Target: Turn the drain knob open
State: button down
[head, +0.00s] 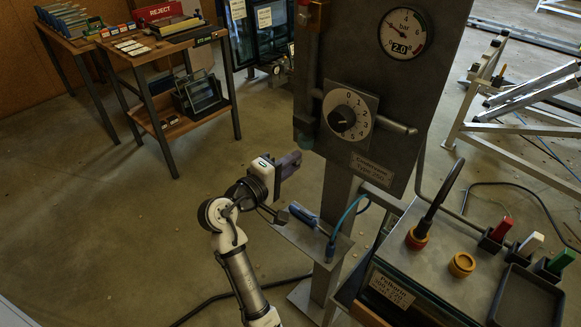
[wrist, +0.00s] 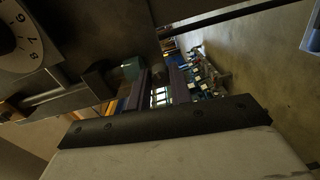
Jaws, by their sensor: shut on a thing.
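The grey panel (head: 400,140) carries a unit at its left edge with a teal lower part (head: 303,132); this teal part also shows in the wrist view (wrist: 131,68). My gripper (head: 291,162) is just below and left of it, with its dark purple fingers reaching up to its underside. In the wrist view the fingers (wrist: 159,84) are close together on a small dark knob (wrist: 158,72), seemingly the drain knob. The fingers hide most of it, and its turn angle cannot be told.
Below is a small shelf (head: 318,241) with a blue-handled tool (head: 304,214). A grey bench (head: 470,270) stands at right. Open floor lies left.

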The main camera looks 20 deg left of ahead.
jog(key=shift+f+m+b, duration=0.1)
jog(key=shift+m+b, duration=0.4)
jog(key=shift+m, duration=0.5)
jog(key=c, duration=1.3)
grip_release()
jog(key=shift+o, duration=0.2)
jog(key=b+v, duration=0.1)
jog(key=v, duration=1.2)
jog(key=shift+s, duration=0.45)
